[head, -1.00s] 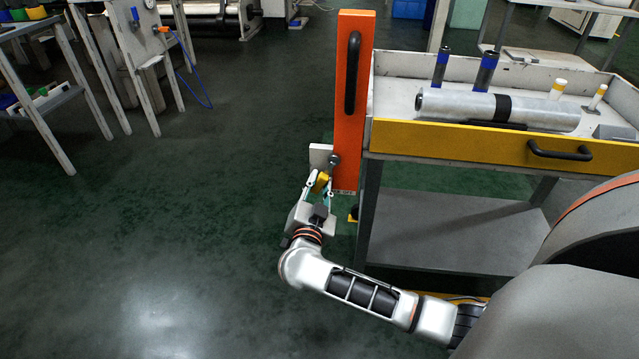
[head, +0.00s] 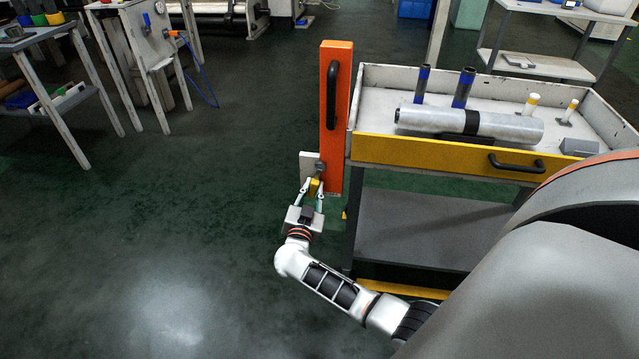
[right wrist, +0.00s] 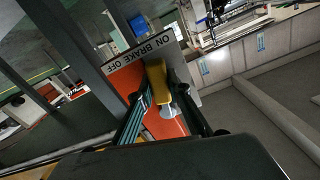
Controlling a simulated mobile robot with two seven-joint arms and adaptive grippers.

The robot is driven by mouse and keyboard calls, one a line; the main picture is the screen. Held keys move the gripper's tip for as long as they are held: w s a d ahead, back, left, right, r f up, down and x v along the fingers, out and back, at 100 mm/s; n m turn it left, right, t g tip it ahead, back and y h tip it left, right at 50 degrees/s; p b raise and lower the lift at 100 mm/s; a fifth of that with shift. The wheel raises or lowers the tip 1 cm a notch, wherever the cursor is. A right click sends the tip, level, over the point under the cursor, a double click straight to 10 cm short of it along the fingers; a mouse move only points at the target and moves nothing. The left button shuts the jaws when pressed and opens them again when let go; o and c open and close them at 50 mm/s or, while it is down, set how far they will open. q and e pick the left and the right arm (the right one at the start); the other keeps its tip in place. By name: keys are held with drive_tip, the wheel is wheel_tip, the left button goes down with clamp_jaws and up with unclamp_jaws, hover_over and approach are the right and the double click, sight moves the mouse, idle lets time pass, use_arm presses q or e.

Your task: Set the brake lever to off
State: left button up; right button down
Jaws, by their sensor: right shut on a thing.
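The brake lever's yellow handle (head: 314,187) hangs below its grey pivot (head: 319,167) at the foot of the orange upright, pointing nearly straight down in the head view. My right gripper (head: 313,190) is shut on this handle from below. In the right wrist view the yellow handle (right wrist: 157,82) stands between the fingers of the right gripper (right wrist: 160,100). Behind it a pale plate (right wrist: 150,62) carries the words ON, BRAKE and OFF. The fingers hide part of the lever. My left gripper is not in view.
The orange upright (head: 335,140) with a black handle stands at the left end of a cart. The cart's tray, with a yellow front (head: 420,153), holds a silver roll (head: 475,124) and several small posts. Open floor (head: 170,220) lies to the left.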

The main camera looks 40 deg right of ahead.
sight(332, 181)
drive_tip(key=shift+s+d+r+n+p, duration=0.2)
drive_tip(key=shift+r+n+p, duration=0.15)
drive_tip(key=shift+n+p, duration=0.35)
drive_tip(key=shift+s+d+f+n+p, duration=0.1)
drive_tip(key=shift+s+d+n+p, duration=0.25)
drive_tip(key=shift+n+p, duration=0.5)
drive_tip(key=shift+s+d+n+p, duration=0.4)
drive_tip(key=shift+s+n+p, duration=0.25)
drive_tip(key=shift+n+p, duration=0.55)
drive_tip(key=shift+s+d+n+p, duration=0.25)
drive_tip(key=shift+s+n+p, duration=0.1)
drive_tip(key=shift+n+p, duration=0.3)
drive_tip(key=shift+s+d+n+p, duration=0.3)
drive_tip(key=shift+n+p, duration=0.15)
drive_tip(key=shift+n, duration=0.35)
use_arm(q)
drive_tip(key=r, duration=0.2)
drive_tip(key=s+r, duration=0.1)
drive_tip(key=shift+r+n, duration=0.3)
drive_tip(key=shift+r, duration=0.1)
use_arm(e)
drive_tip(key=shift+s, duration=0.1)
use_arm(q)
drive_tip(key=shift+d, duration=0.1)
use_arm(e)
drive_tip(key=c, duration=1.9)
unclamp_jaws()
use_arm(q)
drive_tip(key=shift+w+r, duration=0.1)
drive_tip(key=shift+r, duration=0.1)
